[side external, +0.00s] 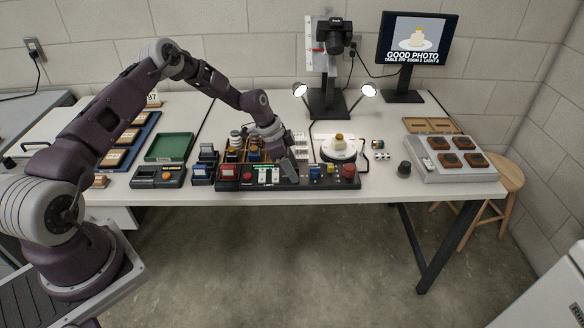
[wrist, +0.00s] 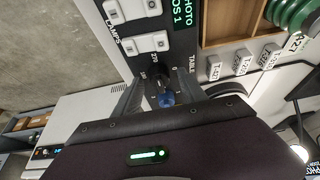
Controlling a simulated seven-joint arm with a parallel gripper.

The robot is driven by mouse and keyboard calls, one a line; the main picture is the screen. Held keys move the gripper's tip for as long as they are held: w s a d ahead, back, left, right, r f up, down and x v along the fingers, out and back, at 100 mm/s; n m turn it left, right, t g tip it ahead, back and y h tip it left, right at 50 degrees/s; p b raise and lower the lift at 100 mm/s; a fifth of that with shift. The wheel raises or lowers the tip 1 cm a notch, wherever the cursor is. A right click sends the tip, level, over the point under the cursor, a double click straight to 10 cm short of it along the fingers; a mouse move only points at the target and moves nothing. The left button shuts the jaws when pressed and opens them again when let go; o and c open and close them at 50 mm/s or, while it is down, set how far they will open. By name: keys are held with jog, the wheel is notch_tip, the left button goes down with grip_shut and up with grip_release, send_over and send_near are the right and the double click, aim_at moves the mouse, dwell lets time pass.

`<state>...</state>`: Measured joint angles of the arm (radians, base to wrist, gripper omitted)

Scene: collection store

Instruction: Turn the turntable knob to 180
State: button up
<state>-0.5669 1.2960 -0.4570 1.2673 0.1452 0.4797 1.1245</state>
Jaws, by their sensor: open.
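The turntable knob (wrist: 158,73) is dark and sits on the black control panel (side external: 262,186), beside the lettering TABLE in the wrist view. Scale marks that look like 270 and 180 are printed near it. My gripper (wrist: 161,76) is open over the panel, with a finger on each side of the knob. I cannot tell whether the fingers touch it, and the knob's pointer is not clear. A blue knob part (wrist: 167,98) shows just below it. The turntable (side external: 338,149) holds a pale object with a yellow top.
White switches (wrist: 148,43) and a green display (wrist: 184,12) lie close to my gripper. Blue and red controls (side external: 348,171) stand to its right. A camera stand (side external: 329,95) with lamps rises behind. A monitor (side external: 416,44) reads GOOD PHOTO. A dark round item (side external: 404,168) stands on the right.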

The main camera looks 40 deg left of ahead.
grip_shut()
jog(key=shift+n, duration=0.3)
jog(key=n+y, duration=0.1)
jog(key=n, duration=0.1)
jog(key=n+t, duration=0.1)
jog(key=n, duration=0.1)
jog(key=shift+s+d+y, duration=0.1)
jog(key=shift+d+y, duration=0.05)
jog(key=shift+y, duration=0.25)
jog(key=n+y, duration=0.1)
jog(key=n, duration=0.3)
jog(key=shift+d, duration=0.1)
jog(key=n+y, duration=0.2)
jog(key=n, duration=0.2)
jog(key=shift+d+n, duration=0.15)
jog(key=shift+n, duration=0.15)
jog(key=shift+n+g+y, duration=0.4)
jog(key=shift+n+y, duration=0.3)
jog(key=shift+n, duration=1.6)
